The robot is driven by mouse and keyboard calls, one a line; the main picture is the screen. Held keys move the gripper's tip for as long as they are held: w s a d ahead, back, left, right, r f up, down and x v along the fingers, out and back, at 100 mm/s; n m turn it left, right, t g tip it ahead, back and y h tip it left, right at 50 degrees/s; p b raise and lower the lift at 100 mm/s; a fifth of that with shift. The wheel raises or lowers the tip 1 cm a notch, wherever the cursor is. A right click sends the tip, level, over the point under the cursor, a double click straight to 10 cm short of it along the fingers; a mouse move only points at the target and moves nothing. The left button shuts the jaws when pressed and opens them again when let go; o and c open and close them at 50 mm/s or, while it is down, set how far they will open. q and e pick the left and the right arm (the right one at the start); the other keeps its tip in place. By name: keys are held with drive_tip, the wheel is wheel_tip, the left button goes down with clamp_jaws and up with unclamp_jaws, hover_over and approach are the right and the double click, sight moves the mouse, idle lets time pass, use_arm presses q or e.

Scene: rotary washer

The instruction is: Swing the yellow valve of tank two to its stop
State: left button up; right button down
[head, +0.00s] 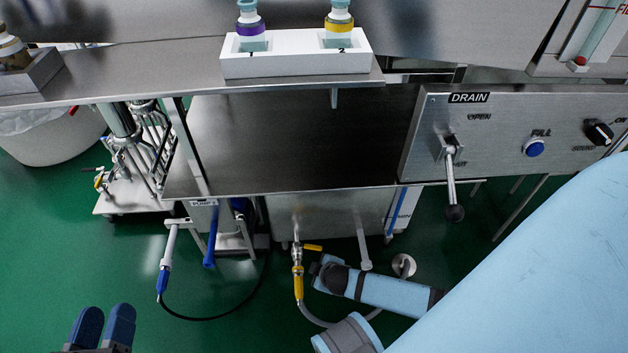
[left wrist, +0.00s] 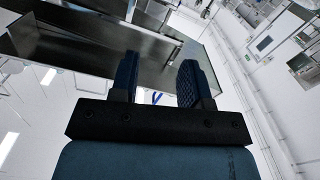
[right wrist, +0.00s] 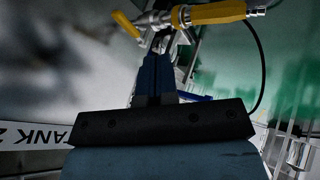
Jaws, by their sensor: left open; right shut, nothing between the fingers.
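The yellow valve lever (head: 313,247) sits on a pipe under the bench in the head view, above a yellow grip (head: 299,284). In the right wrist view the lever (right wrist: 127,25) points up and left from the metal valve body (right wrist: 155,20). The yellow grip (right wrist: 218,12) is to its right. A "TANK 2" label (right wrist: 35,133) shows at lower left. My right gripper (right wrist: 157,62) is shut and empty, its fingertips close below the valve; I cannot tell whether they touch. My left gripper (head: 104,310) is open and empty over the floor, far from the valve.
A steel bench (head: 290,140) overhangs the valve. The drain panel (head: 520,130) has a lever (head: 451,180) jutting down at right. A wheeled cart (head: 135,200) stands further left. Green floor is open at lower left.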

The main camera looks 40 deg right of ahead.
sight(309, 247)
use_arm(q)
drive_tip(key=w+f+m+b, duration=0.1)
drive_tip(key=b, duration=0.2)
drive_tip(key=w+a+f+m+b, duration=0.1)
drive_tip(key=m+b, duration=0.1)
drive_tip(key=b, duration=0.1)
drive_tip(key=shift+w+a+f+t+h, duration=0.2)
drive_tip(key=shift+t+h, duration=0.1)
drive_tip(key=shift+h, duration=0.1)
use_arm(e)
drive_tip(key=w+d+f, duration=0.3)
drive_tip(key=w+f, duration=0.3)
drive_tip(key=w, duration=0.1)
drive_tip(key=shift+w+d+f, duration=0.15)
drive_tip(key=shift+w+d, duration=0.1)
use_arm(q)
drive_tip(key=shift+d, duration=0.1)
